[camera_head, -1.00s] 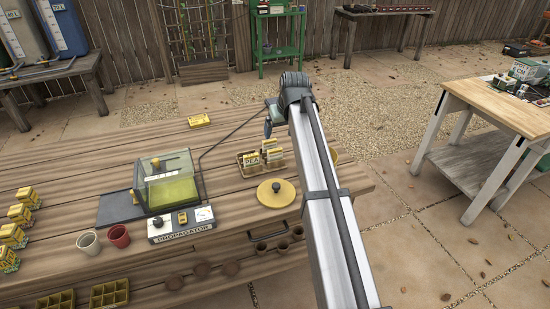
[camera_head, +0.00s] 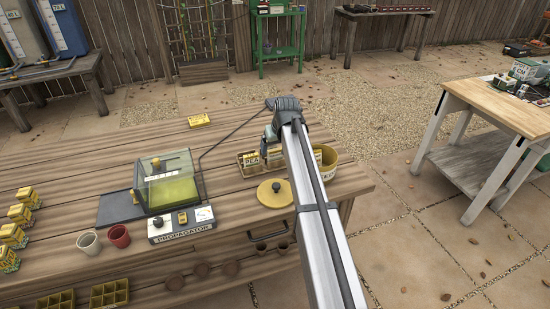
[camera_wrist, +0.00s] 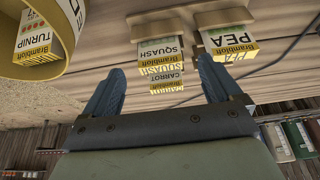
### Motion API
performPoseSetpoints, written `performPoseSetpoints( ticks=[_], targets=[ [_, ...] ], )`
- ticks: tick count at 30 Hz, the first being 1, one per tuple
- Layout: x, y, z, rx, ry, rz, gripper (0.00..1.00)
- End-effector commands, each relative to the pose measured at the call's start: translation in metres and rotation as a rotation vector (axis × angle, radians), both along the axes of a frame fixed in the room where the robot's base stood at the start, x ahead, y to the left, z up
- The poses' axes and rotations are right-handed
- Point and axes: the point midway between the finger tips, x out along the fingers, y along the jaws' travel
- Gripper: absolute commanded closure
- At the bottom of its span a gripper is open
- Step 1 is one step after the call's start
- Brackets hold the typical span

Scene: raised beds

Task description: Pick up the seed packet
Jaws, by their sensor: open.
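Several seed packets stand in a wooden rack (camera_head: 246,172) on the bench. In the wrist view I read a PEA packet (camera_wrist: 230,40), a SQUASH packet (camera_wrist: 161,52) and a CARROT packet (camera_wrist: 166,79); the PEA packet (camera_head: 251,159) also shows in the head view. My gripper (camera_wrist: 160,78) is open and empty. The SQUASH and CARROT packets appear between its fingers in the picture, with no visible contact. My arm partly hides the rack in the head view.
The yellow pot (camera_head: 326,160) stands right of my arm. A round yellow lid (camera_head: 275,193) lies in front of the rack. The propagator (camera_head: 172,185) is to the left, with a black cable (camera_head: 225,138) running behind. The bench's back left is mostly clear.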

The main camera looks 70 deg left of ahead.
Motion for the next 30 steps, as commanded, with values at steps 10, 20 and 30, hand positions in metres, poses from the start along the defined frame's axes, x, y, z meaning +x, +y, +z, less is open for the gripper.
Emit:
performPoseSetpoints(
  ticks=[10,20,30],
  targets=[
    [0.0,0.014,-0.036,0.0,0.0,0.0,0.08],
    [0.0,0.013,-0.036,0.001,0.0,0.0,0.21],
    [0.0,0.013,-0.036,0.001,0.0,0.0,0.53]
  ],
)
